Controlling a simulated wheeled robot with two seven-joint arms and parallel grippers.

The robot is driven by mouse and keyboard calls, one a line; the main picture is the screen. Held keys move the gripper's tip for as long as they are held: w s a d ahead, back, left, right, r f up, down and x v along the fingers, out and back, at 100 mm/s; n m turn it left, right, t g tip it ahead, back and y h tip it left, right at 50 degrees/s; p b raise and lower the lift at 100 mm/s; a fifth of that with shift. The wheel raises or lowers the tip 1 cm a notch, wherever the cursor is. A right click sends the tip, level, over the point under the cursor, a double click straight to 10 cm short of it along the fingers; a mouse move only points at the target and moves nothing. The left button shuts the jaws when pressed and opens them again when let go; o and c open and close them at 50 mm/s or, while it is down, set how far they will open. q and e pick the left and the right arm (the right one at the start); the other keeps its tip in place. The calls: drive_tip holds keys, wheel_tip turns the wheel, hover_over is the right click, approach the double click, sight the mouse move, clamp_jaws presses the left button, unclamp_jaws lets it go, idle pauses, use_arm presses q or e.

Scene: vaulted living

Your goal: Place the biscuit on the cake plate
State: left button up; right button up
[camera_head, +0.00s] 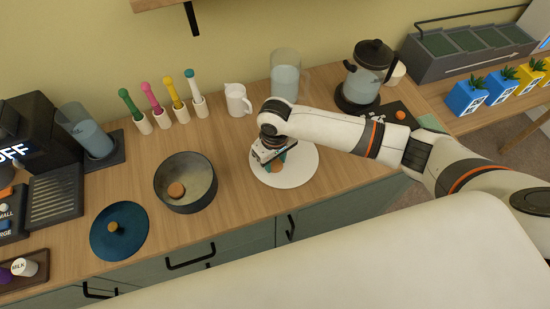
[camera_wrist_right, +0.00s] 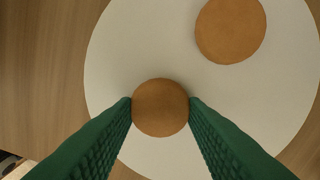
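The white round cake plate (camera_head: 303,177) lies on the wooden counter; it fills much of the right wrist view (camera_wrist_right: 120,60). My right gripper (camera_wrist_right: 160,104), with green ribbed fingers, is over the plate. Its fingertips touch a round brown biscuit (camera_wrist_right: 160,108) from both sides. I cannot tell whether this biscuit touches the plate. A second brown biscuit (camera_wrist_right: 230,30) lies on the plate, just beyond the gripper. In the head view the right gripper (camera_head: 284,160) partly hides the plate. My left gripper is not in view.
A blue lid (camera_head: 135,235) lies left of the plate, in front of the pot. A white mug (camera_head: 237,100), a glass jug (camera_head: 285,75) and a coffee press (camera_head: 368,70) stand behind the plate. Several coloured-handled tools (camera_head: 160,105) stand at the back. The counter's front edge is close to the plate.

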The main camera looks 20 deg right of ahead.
sight(275, 164)
drive_tip(key=o, duration=0.4)
drive_tip(key=shift+o, duration=0.2)
wheel_tip(275, 164, up, 12)
drive_tip(key=shift+r+b, duration=0.2)
drive_tip(key=shift+b, duration=0.2)
